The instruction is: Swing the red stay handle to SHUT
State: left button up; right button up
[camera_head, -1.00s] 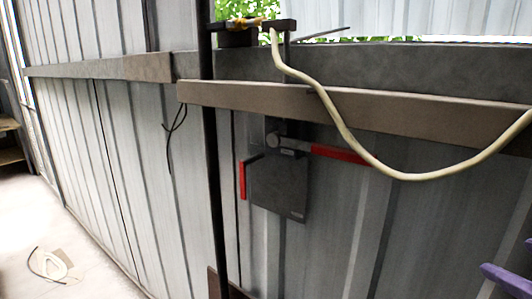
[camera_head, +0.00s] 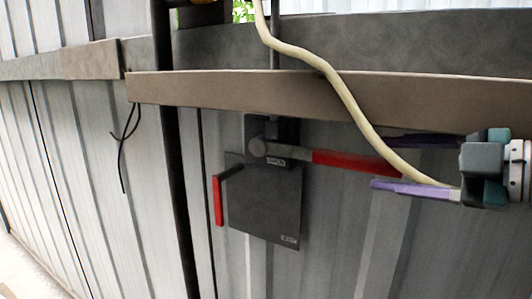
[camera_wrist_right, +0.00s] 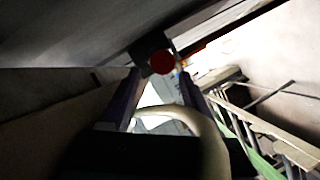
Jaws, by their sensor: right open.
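In the right wrist view the handle's round red end (camera_wrist_right: 162,62) shows between and beyond the fingertips. My left gripper is not in view.
A cream cable (camera_head: 345,100) hangs over the brown rail (camera_head: 220,88) and crosses at my right gripper; the wrist view shows it looping between the fingers (camera_wrist_right: 180,113). A vertical red bar (camera_head: 218,200) stands at the plate's left side. A dark post (camera_head: 182,180) is further left.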

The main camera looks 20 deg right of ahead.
aim_at(350, 162)
jog(key=p+x, duration=0.1)
jog(key=x, duration=0.5)
jog(key=shift+w+a+f, duration=0.15)
jog(key=shift+w+a, duration=0.1)
jog(key=shift+w, duration=0.2)
jog(key=shift+c, duration=0.4)
grip_shut()
dwell(0.7)
